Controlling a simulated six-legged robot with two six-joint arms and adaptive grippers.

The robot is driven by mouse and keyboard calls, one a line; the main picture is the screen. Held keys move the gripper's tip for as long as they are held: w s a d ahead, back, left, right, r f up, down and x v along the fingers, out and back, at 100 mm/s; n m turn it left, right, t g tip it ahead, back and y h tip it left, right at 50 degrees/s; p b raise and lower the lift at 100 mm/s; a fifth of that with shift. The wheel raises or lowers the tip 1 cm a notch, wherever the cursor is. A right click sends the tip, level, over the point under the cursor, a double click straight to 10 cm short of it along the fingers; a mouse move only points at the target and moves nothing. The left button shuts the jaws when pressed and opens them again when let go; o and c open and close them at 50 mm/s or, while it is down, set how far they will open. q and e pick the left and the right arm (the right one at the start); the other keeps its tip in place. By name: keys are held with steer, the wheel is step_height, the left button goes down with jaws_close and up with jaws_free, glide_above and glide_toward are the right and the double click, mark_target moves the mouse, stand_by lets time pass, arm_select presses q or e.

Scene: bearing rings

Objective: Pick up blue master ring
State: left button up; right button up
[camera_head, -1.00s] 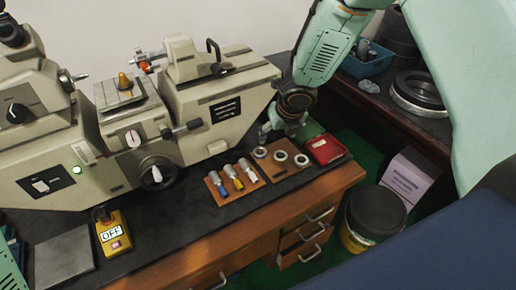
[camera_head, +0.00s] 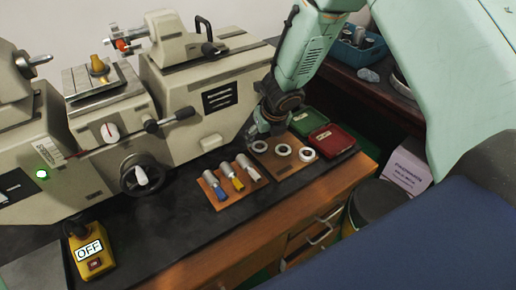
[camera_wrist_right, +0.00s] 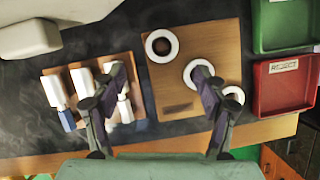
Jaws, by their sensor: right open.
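Three pale rings lie on a wooden board: a left ring (camera_head: 259,147), a middle ring (camera_head: 283,150) and a right ring (camera_head: 307,154). No ring shows a clear blue colour. In the right wrist view they are a far ring (camera_wrist_right: 150,44), a middle ring (camera_wrist_right: 188,74) and a near ring (camera_wrist_right: 240,95), partly behind a finger. My right gripper (camera_head: 262,130) is open and empty, over the left part of this board. In the wrist view its fingers (camera_wrist_right: 158,80) spread above the board and the gauge rack. My left gripper is out of view.
A green tray (camera_head: 308,121) and a red tray (camera_head: 333,141) stand right of the rings. The grey machine (camera_head: 212,92) stands behind. Black bench top is clear in front.

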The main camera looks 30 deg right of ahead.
mark_target(260, 146)
steer(key=x, duration=0.5)
steer(key=shift+w+d+f, duration=0.25)
steer(key=shift+w+d, duration=0.05)
steer(key=shift+w+f, duration=0.1)
steer(key=shift+f, duration=0.15)
steer(key=shift+a+p, duration=0.2)
steer(key=shift+p, duration=0.1)
steer(key=shift+a, duration=0.15)
steer(key=shift+d+f, duration=0.2)
steer(key=shift+c, duration=0.5)
steer(key=shift+w+d+f, duration=0.1)
steer(key=shift+w+f, duration=0.05)
steer(key=c, duration=0.3)
steer(key=shift+s+a+r, duration=0.25)
steer(key=shift+r, duration=0.05)
steer(key=c, duration=0.4)
steer(key=shift+w+d+f, duration=0.2)
steer(key=c, duration=0.5)
steer(key=shift+c, duration=0.2)
